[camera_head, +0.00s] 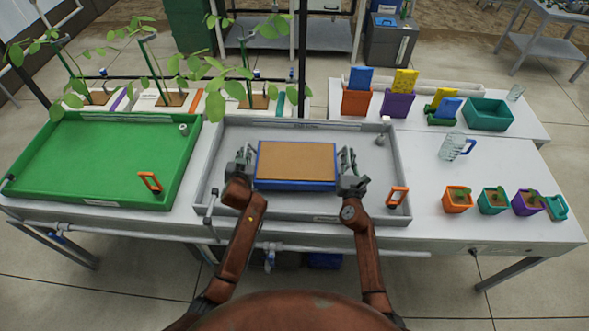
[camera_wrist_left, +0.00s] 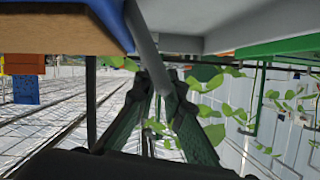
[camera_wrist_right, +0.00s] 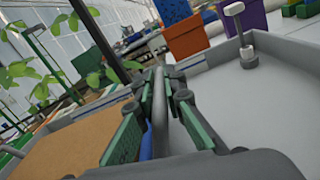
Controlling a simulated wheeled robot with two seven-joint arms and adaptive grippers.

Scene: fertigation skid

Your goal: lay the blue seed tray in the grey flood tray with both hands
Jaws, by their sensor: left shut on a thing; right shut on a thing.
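The blue seed tray (camera_head: 296,185), filled with brown soil, appears level over the middle of the grey flood tray (camera_head: 208,180). I cannot tell whether it touches the flood tray's floor. My left gripper (camera_head: 242,165) is at its left end and my right gripper (camera_head: 347,165) at its right end. In the left wrist view the fingers (camera_wrist_left: 160,95) are shut on a grey bar-like handle beside the tray. In the right wrist view the fingers (camera_wrist_right: 158,105) are shut on a similar grey handle, with the soil (camera_wrist_right: 75,145) to the left.
A green flood tray (camera_head: 105,160) lies to the left. An orange-handled item (camera_head: 397,196) is at the grey tray's front right, and a standpipe (camera_head: 381,138) at its back right. A jug (camera_head: 452,147) and several small potted seedlings (camera_head: 457,199) stand on the right.

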